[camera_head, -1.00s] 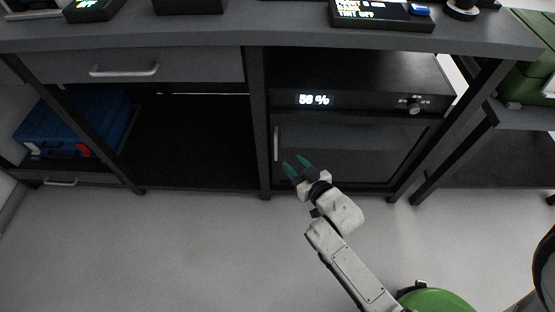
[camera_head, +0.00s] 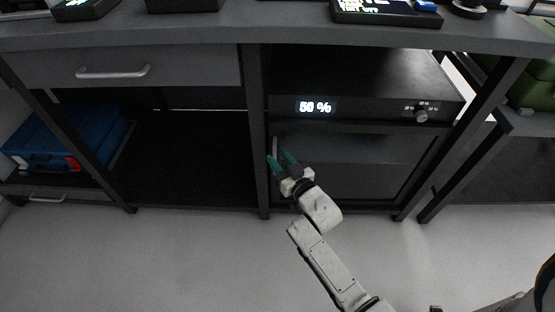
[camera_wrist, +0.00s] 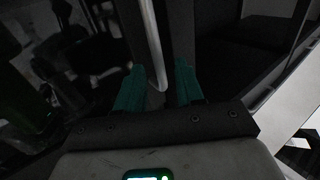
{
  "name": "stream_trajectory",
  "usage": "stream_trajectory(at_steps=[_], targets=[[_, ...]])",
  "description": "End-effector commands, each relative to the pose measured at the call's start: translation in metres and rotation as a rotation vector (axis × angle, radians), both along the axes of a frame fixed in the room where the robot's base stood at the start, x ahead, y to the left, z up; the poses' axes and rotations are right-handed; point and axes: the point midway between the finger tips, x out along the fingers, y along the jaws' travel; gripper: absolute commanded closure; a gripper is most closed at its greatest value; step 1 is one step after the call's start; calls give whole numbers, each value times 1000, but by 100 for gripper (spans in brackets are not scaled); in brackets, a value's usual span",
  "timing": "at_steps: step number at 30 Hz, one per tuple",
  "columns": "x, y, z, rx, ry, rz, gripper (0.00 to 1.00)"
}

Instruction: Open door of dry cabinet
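The dry cabinet (camera_head: 350,105) stands under the bench, with "50 %" on its display. Its dark glass door (camera_head: 350,165) is shut. The upright metal door handle (camera_head: 275,147) is at the door's left edge. My gripper (camera_head: 280,159) is at the lower part of the handle, with its two green fingers apart. In the wrist view the handle (camera_wrist: 153,45) comes down to its bent lower end between the tips of my open gripper (camera_wrist: 159,82). The handle looks untouched by either finger. The fingers partly hide the handle's lower end in the head view.
A bench leg (camera_head: 257,150) stands just left of the door, and another slants on the right. A drawer (camera_head: 130,72) and a blue case (camera_head: 65,140) are at the left. The grey floor (camera_head: 180,260) in front is clear.

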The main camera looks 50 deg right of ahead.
Motion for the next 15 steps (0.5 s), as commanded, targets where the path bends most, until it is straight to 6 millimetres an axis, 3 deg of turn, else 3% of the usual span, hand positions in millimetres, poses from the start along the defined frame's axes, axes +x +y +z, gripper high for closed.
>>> stream_trajectory(at_steps=[5,13,15], targets=[[11,-4,0,0,0,0,63],[12,-4,0,-1,1,0,63],[12,-4,0,-1,1,0,68]])
